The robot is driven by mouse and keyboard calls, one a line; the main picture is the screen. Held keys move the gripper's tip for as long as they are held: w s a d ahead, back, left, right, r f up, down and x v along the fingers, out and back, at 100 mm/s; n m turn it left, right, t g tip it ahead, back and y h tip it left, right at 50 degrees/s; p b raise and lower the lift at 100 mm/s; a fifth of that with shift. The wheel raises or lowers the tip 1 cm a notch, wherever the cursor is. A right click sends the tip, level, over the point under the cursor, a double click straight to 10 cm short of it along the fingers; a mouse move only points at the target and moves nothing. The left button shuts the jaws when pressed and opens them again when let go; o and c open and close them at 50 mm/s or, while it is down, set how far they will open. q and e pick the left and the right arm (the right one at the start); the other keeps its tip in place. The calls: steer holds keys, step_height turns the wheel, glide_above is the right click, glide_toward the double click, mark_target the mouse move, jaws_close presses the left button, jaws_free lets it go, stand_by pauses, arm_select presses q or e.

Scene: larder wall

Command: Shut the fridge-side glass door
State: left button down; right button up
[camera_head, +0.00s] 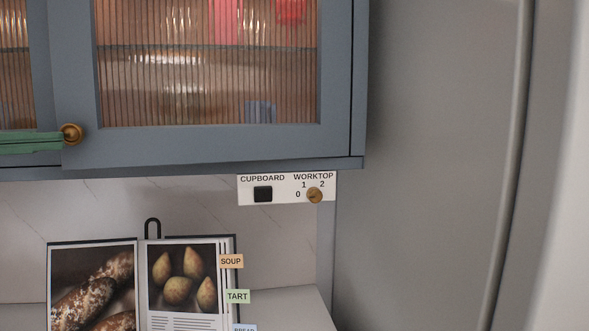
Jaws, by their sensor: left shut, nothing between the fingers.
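The fridge-side glass door (215,143) is the blue-grey framed door with ribbed glass at the top of the head view, beside the fridge. It looks flush or almost flush with the cupboard front; I cannot tell whether a thin gap is left. Its round brass knob (71,134) is at its lower left corner. My left gripper (58,140), green, comes in from the left edge. It is shut and empty, with its tips just left of the knob, touching or very close to it. My right gripper is not in view.
The grey fridge (430,150) with a long vertical handle stands at the right. Under the cupboard is a white switch panel (280,188) with a black switch and brass dial. An open cookbook (140,285) with tabs stands on the worktop below.

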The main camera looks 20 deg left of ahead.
arm_select(q)
steer(key=shift+w+a, duration=0.5)
steer(key=shift+w, duration=0.15)
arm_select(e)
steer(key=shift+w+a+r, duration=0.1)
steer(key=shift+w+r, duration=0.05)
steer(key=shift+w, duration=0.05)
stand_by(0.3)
